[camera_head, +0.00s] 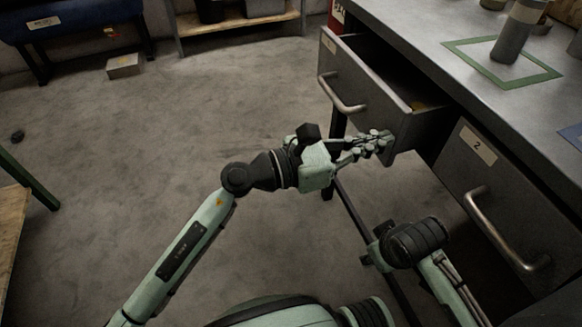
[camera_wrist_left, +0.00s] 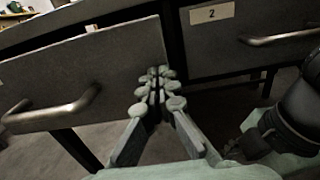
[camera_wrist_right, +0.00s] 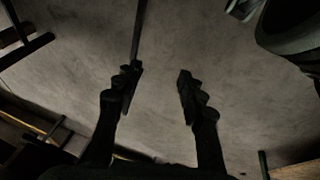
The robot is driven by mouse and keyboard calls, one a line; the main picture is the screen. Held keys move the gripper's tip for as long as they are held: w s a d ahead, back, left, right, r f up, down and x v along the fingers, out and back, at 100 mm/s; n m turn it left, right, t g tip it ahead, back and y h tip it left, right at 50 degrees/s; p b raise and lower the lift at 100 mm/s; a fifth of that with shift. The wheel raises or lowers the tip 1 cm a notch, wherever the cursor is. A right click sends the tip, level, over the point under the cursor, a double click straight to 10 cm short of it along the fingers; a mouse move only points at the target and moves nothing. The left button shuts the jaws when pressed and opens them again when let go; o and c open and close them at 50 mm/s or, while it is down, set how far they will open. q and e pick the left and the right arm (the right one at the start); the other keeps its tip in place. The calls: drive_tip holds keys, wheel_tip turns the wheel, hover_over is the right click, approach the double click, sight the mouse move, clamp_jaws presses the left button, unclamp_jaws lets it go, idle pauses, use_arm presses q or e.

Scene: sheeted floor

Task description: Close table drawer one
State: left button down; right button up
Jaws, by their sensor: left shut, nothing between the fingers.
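The table's left drawer (camera_head: 362,92) is pulled out, with its interior showing, and has a metal bar handle (camera_head: 342,92). Its label is too small to read. My left gripper (camera_head: 384,140) is shut and empty at the right end of this drawer's front. In the left wrist view, its fingertips (camera_wrist_left: 160,88) are by the right edge of the drawer front (camera_wrist_left: 85,75); I cannot tell whether they touch it. My right gripper (camera_wrist_right: 157,92) is open and empty over the floor; its fingers are hidden in the head view.
The drawer labelled 2 (camera_head: 500,200) is shut, its handle (camera_head: 505,230) sticking out. On the tabletop, a grey cylinder (camera_head: 515,35) stands within a green square outline (camera_head: 480,66). The floor (camera_head: 130,150) at left is mostly clear.

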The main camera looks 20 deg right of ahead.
sight(418, 130)
use_arm(q)
drive_tip(key=d, duration=0.7)
drive_tip(key=shift+w+d, duration=0.2)
drive_tip(key=shift+d, duration=0.5)
drive_tip(key=shift+r, duration=0.1)
use_arm(e)
drive_tip(key=shift+s+r, duration=0.2)
drive_tip(key=shift+r, duration=0.4)
use_arm(q)
drive_tip(key=shift+b, duration=0.35)
use_arm(e)
drive_tip(key=shift+f, duration=0.1)
